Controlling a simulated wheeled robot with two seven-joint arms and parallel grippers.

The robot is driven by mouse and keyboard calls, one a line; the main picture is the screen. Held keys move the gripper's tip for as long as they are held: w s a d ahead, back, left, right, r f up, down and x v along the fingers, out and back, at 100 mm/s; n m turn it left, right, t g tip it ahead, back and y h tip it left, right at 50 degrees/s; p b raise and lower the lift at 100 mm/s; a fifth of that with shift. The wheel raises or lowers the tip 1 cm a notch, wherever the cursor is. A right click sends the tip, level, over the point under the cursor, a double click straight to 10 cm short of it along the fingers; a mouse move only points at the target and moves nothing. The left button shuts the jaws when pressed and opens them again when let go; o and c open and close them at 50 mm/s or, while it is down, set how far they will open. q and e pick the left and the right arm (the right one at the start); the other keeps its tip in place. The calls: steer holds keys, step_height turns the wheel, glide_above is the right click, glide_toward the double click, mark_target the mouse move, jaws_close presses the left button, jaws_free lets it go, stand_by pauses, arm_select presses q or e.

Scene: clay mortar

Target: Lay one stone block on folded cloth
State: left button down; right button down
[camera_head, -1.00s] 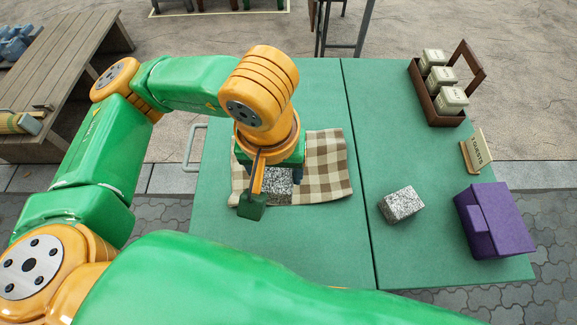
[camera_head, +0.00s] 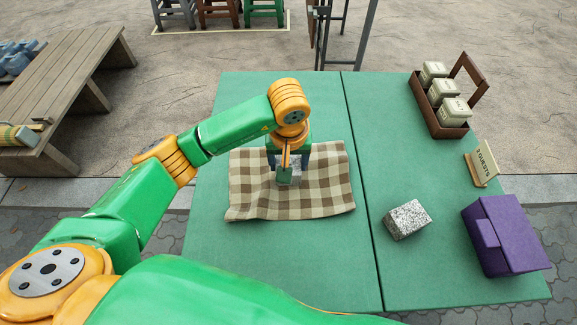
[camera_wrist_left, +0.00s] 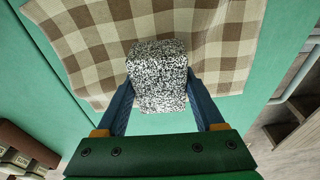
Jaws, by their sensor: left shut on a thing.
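A brown-and-cream checked cloth (camera_head: 325,195) lies on the green table; it also fills the upper part of the left wrist view (camera_wrist_left: 230,40). My left gripper (camera_head: 288,175) is shut on a speckled grey stone block (camera_wrist_left: 157,75) and holds it over the back middle of the cloth. In the head view the gripper mostly hides this block. Whether the block touches the cloth cannot be told. A second speckled stone block (camera_head: 407,219) rests on the right part of the table, apart from the cloth. My right gripper is not in view.
A purple box (camera_head: 505,235) stands at the table's right edge. Near it are a small "guests" sign (camera_head: 482,163) and a brown caddy (camera_head: 431,117) with three pale containers. The green table (camera_head: 270,255) is clear in front of the cloth.

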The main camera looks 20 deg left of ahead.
arm_select(q)
steer(key=shift+f, duration=0.9)
steer(key=shift+s+f+b, duration=0.1)
steer(key=shift+f+b, duration=0.55)
steer(key=shift+b, duration=0.1)
steer(key=shift+r, duration=0.1)
jaws_free()
steer(key=shift+r, duration=0.1)
step_height(320, 180, up, 2)
steer(key=shift+r+p, duration=0.1)
steer(key=shift+p, duration=0.8)
steer(key=r, duration=0.3)
steer(key=s+r, duration=0.1)
steer(key=r, duration=0.6)
steer(key=shift+s+d+r+p, duration=0.3)
steer(key=shift+s+r+p, duration=0.05)
